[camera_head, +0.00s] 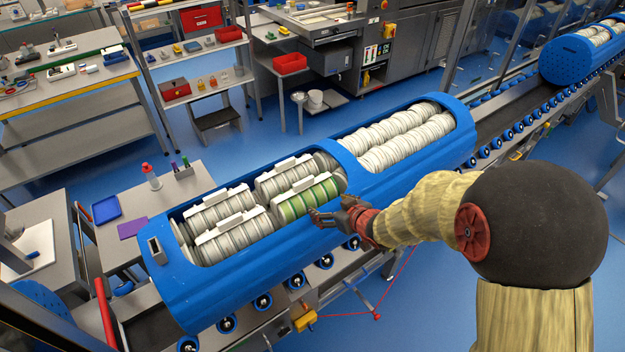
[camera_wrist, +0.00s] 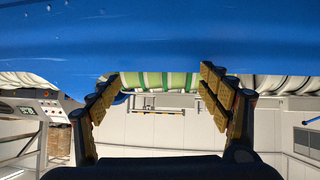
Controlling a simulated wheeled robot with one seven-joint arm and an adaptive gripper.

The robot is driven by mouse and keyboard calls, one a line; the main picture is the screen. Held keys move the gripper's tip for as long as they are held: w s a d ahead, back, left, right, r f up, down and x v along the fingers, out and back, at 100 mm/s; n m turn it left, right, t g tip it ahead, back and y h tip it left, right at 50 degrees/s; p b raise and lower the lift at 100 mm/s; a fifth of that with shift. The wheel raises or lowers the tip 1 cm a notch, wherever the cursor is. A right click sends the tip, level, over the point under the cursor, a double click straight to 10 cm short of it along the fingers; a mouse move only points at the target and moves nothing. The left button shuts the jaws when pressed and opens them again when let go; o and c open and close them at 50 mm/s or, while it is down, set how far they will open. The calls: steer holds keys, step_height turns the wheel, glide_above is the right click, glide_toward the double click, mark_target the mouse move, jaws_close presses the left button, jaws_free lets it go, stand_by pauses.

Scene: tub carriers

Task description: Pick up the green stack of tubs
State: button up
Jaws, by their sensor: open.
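The green stack of tubs (camera_head: 307,200) lies on its side in the near row of the left opening of the blue carrier (camera_head: 248,248). A white handle bar (camera_head: 303,184) runs along its top. My gripper (camera_head: 318,217) is open and empty beside the carrier's near wall, close to the green stack. In the wrist view my gripper (camera_wrist: 160,88) has its two fingers spread. The green and white stripes of the stack (camera_wrist: 160,81) show between them, partly hidden behind the blue carrier edge (camera_wrist: 160,35). I see no contact.
White stacks (camera_head: 237,236) lie left of and behind the green one. More white stacks (camera_head: 405,135) fill the carrier's right opening. The carrier rests on a roller conveyor (camera_head: 264,302). Another blue carrier (camera_head: 565,62) stands at the upper right.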

mark_target(304, 180)
steer(key=w+a+r+t+y, duration=0.1)
steer(key=w+a+r+y, duration=0.1)
steer(key=a+r+y, duration=0.3)
steer(key=w+a+f+h, duration=0.1)
steer(key=w, duration=0.3)
steer(key=w+a+f+h, duration=0.1)
steer(key=shift+w+a+f+h, duration=0.3)
steer(key=shift+w+f, duration=0.05)
steer(key=shift+w, duration=0.05)
steer(key=shift+c, duration=1.1)
jaws_close()
steer(key=shift+w+r, duration=0.1)
steer(key=shift+r, duration=0.15)
